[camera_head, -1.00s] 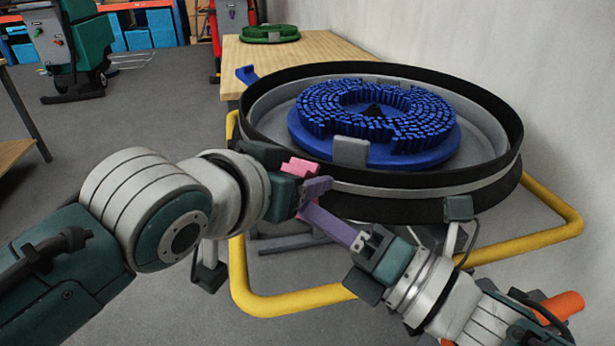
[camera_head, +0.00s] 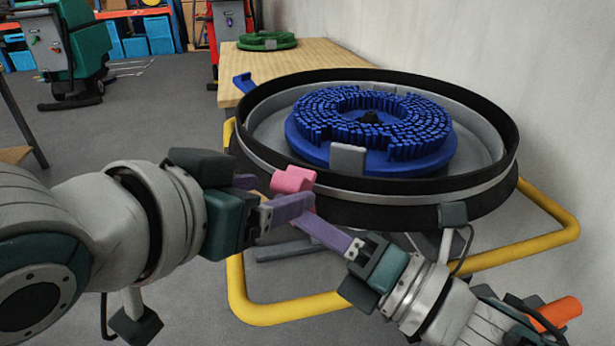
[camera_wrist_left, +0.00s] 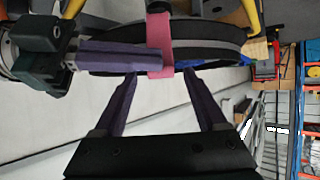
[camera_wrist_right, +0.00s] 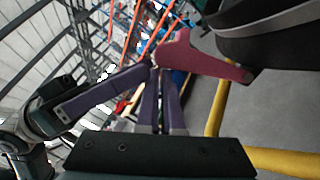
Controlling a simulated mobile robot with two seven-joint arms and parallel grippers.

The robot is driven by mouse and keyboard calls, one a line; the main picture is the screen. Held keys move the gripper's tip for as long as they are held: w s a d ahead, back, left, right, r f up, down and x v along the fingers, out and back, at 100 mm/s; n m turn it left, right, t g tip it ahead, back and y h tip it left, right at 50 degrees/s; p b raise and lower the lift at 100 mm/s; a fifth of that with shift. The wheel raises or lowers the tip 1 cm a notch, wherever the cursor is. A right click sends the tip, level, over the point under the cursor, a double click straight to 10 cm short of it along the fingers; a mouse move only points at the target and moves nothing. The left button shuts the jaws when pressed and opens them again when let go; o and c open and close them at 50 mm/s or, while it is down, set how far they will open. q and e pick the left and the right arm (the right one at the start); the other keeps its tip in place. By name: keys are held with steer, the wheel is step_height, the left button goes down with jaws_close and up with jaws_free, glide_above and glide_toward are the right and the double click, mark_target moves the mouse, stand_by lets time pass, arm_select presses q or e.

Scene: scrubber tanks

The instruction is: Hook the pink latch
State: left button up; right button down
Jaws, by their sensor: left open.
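The pink latch (camera_head: 293,180) is on the near left side of the round black tank rim. Its lower part is partly hidden by my left gripper (camera_head: 282,194), which is open with its purple fingers around or just short of the latch. In the left wrist view the latch (camera_wrist_left: 160,40) stands at the gap between the two fingertips (camera_wrist_left: 159,73); contact cannot be told. My right gripper (camera_head: 298,221) sits just below and right of the latch, its fingers together and apparently empty. In the right wrist view the latch (camera_wrist_right: 205,60) lies just beyond its fingertips (camera_wrist_right: 157,72).
The black-rimmed tank (camera_head: 490,180) holds a blue round brush (camera_head: 370,155). A yellow tube frame (camera_head: 235,275) runs around and below it. A wooden table (camera_head: 300,62) with a green brush (camera_head: 267,40) stands behind, and a wall closes the right side.

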mark_target(306, 183)
arm_select(q)
steer(key=shift+s+a, duration=0.15)
steer(key=shift+s, duration=0.2)
steer(key=s+a+f+g+y, duration=0.1)
steer(key=s+a+f+g, duration=0.1)
steer(key=s+a, duration=0.2)
steer(key=s+a+f+n+g+y, duration=0.1)
steer(key=s+a+f+g+y, duration=0.1)
steer(key=s, duration=0.8)
steer(key=s+a+f+n+g+y, duration=0.1)
steer(key=s+a+f+g, duration=0.1)
steer(key=s+a, duration=0.3)
steer(key=shift+s+a+f+g, duration=0.4)
steer(key=shift+s+g, duration=0.5)
steer(key=shift+s, duration=0.45)
arm_select(e)
steer(key=shift+w+d+r+m, duration=0.2)
steer(key=shift+w+m, duration=0.05)
steer(key=shift+m, duration=0.25)
